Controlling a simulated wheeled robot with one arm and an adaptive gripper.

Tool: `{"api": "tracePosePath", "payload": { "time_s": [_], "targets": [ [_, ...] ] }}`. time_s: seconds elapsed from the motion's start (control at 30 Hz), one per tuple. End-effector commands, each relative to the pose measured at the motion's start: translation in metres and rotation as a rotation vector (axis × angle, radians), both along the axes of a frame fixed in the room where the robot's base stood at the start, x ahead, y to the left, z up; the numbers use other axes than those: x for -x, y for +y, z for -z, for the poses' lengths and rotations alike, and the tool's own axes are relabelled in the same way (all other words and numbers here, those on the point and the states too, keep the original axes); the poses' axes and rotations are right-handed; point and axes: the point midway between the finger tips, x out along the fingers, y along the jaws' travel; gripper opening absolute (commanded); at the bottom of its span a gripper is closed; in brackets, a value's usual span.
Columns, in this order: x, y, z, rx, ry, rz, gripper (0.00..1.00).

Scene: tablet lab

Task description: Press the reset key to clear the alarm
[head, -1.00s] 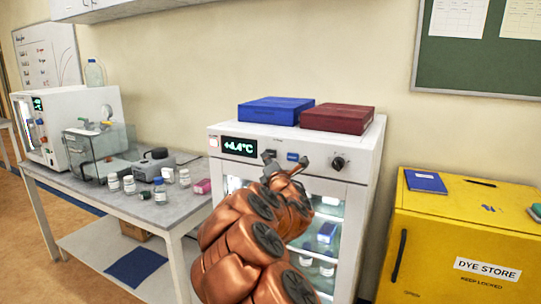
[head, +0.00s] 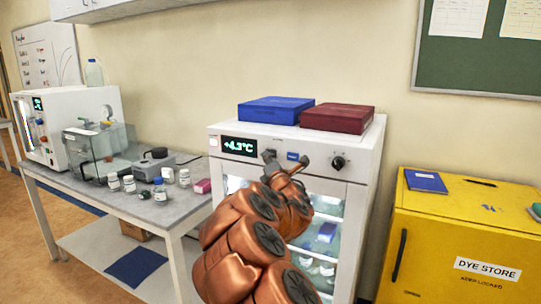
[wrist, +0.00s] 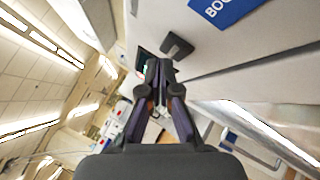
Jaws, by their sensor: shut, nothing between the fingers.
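The white fridge cabinet (head: 362,150) carries a control panel with a lit display (head: 240,147) reading +4.3°C. Right of the display are a small dark key, a blue plate (head: 292,156) and a dark round knob (head: 338,163). In the wrist view the dark key (wrist: 177,46) stands just beyond my fingertips, and the blue plate (wrist: 222,8) shows the letters "BOO". My gripper (wrist: 160,66) is shut and empty, close to the panel beside the dark key; I cannot tell whether it touches. In the head view my arm covers part of the fridge front.
A blue box (head: 275,110) and a dark red box (head: 338,117) lie on the fridge. A grey bench (head: 172,207) with several bottles stands at left. A yellow dye store cabinet (head: 455,225) stands at right.

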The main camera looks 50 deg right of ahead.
Motion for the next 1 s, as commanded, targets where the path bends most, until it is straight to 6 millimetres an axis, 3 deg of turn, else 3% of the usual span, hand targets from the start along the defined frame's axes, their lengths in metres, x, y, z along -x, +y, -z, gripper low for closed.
{"api": "tracePosePath", "payload": {
  "time_s": [1.0],
  "targets": [
    [-0.0031,-0.0092,-0.0002,0.000,-0.001,-0.001,0.00]
  ]
}}
